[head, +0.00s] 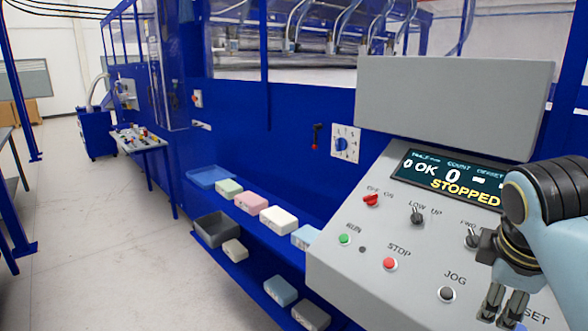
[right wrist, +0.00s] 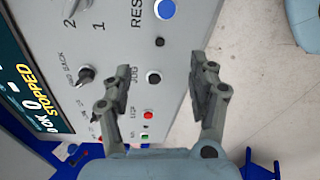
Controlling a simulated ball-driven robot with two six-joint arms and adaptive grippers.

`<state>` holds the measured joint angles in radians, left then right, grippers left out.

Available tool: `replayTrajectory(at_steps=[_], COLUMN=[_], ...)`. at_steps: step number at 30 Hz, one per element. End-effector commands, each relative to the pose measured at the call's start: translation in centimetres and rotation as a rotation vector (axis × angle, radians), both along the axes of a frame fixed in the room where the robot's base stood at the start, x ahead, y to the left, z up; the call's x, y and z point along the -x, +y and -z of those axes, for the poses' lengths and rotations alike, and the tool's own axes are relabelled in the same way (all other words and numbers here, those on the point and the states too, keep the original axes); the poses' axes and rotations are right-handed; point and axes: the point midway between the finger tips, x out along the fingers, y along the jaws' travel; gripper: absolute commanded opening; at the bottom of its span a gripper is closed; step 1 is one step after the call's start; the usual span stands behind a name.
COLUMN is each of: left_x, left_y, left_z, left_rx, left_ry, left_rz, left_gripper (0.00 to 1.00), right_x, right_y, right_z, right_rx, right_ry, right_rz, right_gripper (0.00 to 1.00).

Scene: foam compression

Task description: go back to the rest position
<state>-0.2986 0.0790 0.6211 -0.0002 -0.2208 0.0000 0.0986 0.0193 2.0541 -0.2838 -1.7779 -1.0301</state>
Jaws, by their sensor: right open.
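My right gripper (head: 503,306) is at the lower right of the head view, in front of the lower right part of the grey control panel (head: 365,269). In the right wrist view the same gripper (right wrist: 163,88) has its two fingers wide apart with nothing between them. The black JOG button (right wrist: 153,77) shows beyond the gap between the fingers, and the blue RESET button (right wrist: 164,9) is above it. I cannot tell from these views how close the fingers are to the panel. The panel's display (head: 450,180) reads STOPPED. My left gripper is in neither view.
A blue shelf (head: 262,233) holds several foam blocks, including a pink block (head: 250,202) and a white block (head: 279,219). A small table (head: 138,139) stands farther back. The floor (head: 110,250) at left is clear.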

Motion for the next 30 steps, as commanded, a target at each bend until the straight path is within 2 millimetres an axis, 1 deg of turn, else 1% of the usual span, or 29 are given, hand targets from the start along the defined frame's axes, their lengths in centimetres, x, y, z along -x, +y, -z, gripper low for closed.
replayTrajectory(at_steps=[1,3,6,12,18,19,21,23,24,26,27,29,30], left_x=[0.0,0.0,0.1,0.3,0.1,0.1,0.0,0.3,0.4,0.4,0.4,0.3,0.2], left_y=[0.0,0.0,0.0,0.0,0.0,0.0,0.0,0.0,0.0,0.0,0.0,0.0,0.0], left_z=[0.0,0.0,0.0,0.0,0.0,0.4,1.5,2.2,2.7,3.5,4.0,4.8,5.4], left_rx=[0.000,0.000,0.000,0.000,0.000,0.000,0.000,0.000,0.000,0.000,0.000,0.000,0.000], left_ry=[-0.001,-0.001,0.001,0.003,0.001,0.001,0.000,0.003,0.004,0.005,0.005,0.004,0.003], left_rz=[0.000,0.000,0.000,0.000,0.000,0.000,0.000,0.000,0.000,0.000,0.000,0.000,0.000], left_gripper=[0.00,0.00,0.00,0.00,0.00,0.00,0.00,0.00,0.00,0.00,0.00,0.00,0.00], right_x=[3.1,6.2,9.9,15.7,20.7,20.6,19.9,19.6,19.4,19.2,19.1,19.0,18.9], right_y=[0.1,0.5,1.1,2.4,3.7,3.7,3.5,3.4,3.3,3.1,3.0,2.8,2.7], right_z=[1.8,3.2,4.3,5.2,5.0,6.0,9.0,11.2,12.7,15.0,16.7,19.3,21.3], right_rx=[-0.053,-0.131,-0.221,-0.364,-0.485,-0.491,-0.485,-0.483,-0.481,-0.477,-0.476,-0.473,-0.470], right_ry=[-0.019,-0.053,-0.084,-0.112,-0.117,-0.116,-0.110,-0.105,-0.101,-0.096,-0.091,-0.085,-0.080], right_rz=[0.085,0.201,0.336,0.552,0.743,0.756,0.757,0.759,0.761,0.764,0.766,0.771,0.773], right_gripper=[0.60,0.60,0.60,0.60,0.60,0.60,0.60,0.60,0.60,0.60,0.60,0.60,0.60])
